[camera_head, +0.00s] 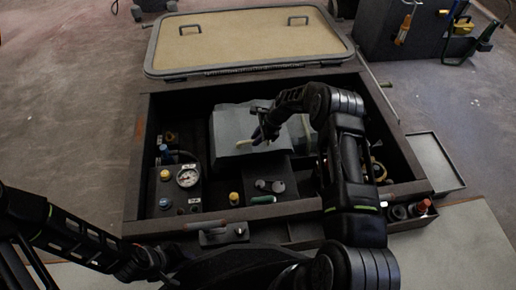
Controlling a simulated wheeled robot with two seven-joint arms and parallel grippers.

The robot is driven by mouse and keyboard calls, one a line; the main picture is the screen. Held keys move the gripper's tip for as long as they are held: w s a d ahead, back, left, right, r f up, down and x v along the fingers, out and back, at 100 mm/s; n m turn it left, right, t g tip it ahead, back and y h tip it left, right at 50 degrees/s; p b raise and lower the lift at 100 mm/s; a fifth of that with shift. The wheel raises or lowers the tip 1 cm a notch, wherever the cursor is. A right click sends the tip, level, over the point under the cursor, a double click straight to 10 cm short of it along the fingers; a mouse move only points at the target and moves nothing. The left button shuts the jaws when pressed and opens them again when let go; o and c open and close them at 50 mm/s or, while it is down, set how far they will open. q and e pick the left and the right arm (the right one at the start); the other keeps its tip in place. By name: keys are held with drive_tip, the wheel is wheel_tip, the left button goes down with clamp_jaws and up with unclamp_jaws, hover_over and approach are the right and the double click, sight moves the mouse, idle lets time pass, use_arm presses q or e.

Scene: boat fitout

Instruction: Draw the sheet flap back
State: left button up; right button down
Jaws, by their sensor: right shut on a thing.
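The grey sheet (230,131) lies over a block-like thing in the middle of the open box, with its flap on top. My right arm reaches in from the right. My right gripper (262,134) is shut on the sheet flap near the sheet's right part; the fingers and arm hide the exact grip. A pale yellow-green strip (244,143) shows beside the fingers on the sheet. My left gripper (152,264) is low at the left, in front of the box and away from the sheet. Its jaws are too dark to tell open or shut.
The box's dark frame (135,165) surrounds the sheet. A gauge (188,177) and several coloured knobs sit left inside it. The hatch lid (250,38) lies open behind. A red-capped item (422,206) and a tray (436,160) are at right.

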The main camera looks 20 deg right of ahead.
drive_tip(key=c, duration=1.4)
unclamp_jaws()
drive_tip(key=shift+o, duration=0.2)
drive_tip(key=p+v, duration=0.3)
drive_tip(key=v, duration=0.4)
drive_tip(key=shift+s+r+p, duration=0.15)
drive_tip(key=shift+r+p, duration=0.15)
drive_tip(key=shift+p, duration=0.05)
drive_tip(key=shift+s+d, duration=0.1)
drive_tip(key=shift+d, duration=0.05)
